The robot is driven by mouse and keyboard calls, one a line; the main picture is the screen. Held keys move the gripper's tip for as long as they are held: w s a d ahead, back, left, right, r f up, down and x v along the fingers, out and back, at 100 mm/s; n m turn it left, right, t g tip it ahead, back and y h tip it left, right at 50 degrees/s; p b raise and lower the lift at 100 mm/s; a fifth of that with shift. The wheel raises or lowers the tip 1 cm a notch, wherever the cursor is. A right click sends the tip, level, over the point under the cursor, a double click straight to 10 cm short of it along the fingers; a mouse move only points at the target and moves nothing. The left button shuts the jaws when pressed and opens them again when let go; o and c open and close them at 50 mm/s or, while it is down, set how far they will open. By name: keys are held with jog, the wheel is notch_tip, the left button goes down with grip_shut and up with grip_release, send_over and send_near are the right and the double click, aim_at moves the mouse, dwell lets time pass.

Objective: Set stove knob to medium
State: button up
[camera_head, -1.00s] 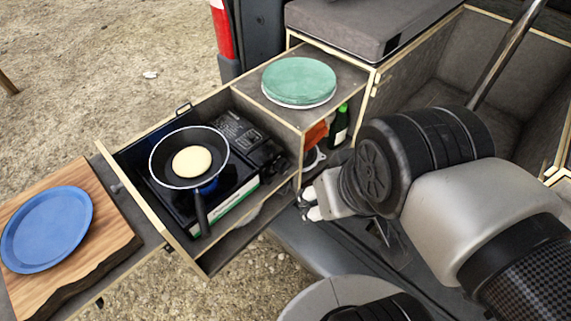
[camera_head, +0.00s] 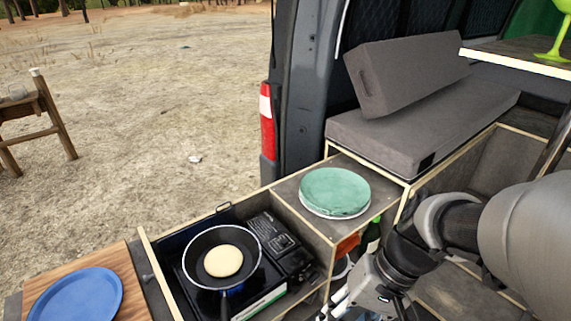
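The portable gas stove (camera_head: 292,256) sits in a pulled-out wooden drawer, with its dark control side on the right. A dark frying pan (camera_head: 207,246) with a pancake (camera_head: 223,261) rests on it. The stove knob cannot be made out; the stove's front faces down and right, partly out of view. My arm comes in from the right, and my gripper (camera_head: 335,312) is at the bottom edge, to the right of the stove's front. It is mostly cut off or hidden by my wrist, so its finger opening does not show.
A stack of green plates (camera_head: 334,191) stands on the counter right of the stove. A blue plate (camera_head: 78,298) lies on a wooden board (camera_head: 118,262) at left. A bottle (camera_head: 369,238) stands in the compartment below the counter. Grey cushions (camera_head: 415,125) lie behind.

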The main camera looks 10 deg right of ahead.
jog(key=w+d+f+m+y+p, duration=0.1)
jog(key=w+f+m+y+p, duration=0.1)
jog(key=w+f+m+y, duration=0.3)
jog(key=m+t+p, duration=0.5)
jog(key=m+t, duration=1)
jog(key=t, duration=0.1)
send_near(316, 280)
jog(key=shift+h, duration=0.3)
jog(key=b+x, duration=0.1)
jog(key=x, duration=0.8)
jog(key=shift+a+b, duration=0.15)
jog(key=shift+b, duration=0.2)
jog(key=shift+c, duration=0.6)
jog(key=c, duration=0.7)
